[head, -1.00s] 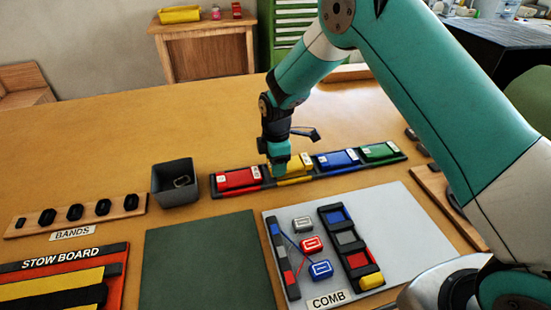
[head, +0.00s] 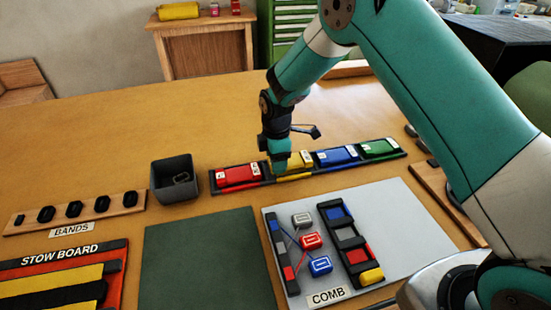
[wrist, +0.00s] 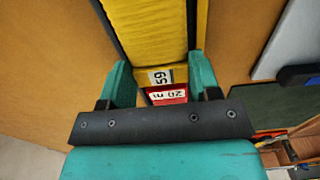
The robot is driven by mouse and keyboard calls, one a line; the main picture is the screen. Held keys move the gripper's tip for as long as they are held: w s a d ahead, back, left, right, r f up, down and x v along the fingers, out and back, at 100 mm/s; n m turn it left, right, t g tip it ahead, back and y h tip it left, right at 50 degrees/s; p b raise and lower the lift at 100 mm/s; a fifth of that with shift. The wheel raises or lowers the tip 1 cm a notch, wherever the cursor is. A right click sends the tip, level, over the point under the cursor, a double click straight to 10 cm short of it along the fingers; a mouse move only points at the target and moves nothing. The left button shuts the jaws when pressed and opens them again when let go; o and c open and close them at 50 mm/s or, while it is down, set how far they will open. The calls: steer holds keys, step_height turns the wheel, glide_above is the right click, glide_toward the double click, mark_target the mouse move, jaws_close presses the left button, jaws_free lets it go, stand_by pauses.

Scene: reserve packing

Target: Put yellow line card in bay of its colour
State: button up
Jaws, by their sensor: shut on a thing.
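The yellow line card (head: 294,160) is in the long dark rack, between the red and blue cards, at the bay with a yellow front strip (head: 293,178). My gripper (wrist: 152,80) is shut on the card's near end. In the head view my gripper (head: 281,165) points down at the rack and hides part of the card. I cannot tell if the card is fully seated.
The red card (head: 238,176), blue card (head: 336,156) and green card (head: 379,148) sit in neighbouring bays. A dark grey bin (head: 175,180) stands left of the rack. The comb board (head: 410,230) lies in front. The table behind the rack is clear.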

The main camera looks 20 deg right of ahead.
steer(key=shift+f+b, duration=0.45)
steer(key=shift+f, duration=0.2)
steer(key=o, duration=0.9)
step_height(320, 180, up, 16)
steer(key=b, duration=0.3)
steer(key=s+r+m+y, duration=0.1)
steer(key=s+r+m, duration=0.1)
steer(key=s, duration=0.8)
steer(key=s+r+m+y, duration=0.1)
steer(key=s+m, duration=0.4)
steer(key=s, duration=0.6)
steer(key=s+r+m+y, duration=0.2)
steer(key=s+r+m, duration=0.1)
steer(key=s, duration=0.8)
steer(key=shift+a+r+m, duration=0.3)
steer(key=shift+r+m, duration=0.1)
steer(key=shift+r, duration=0.15)
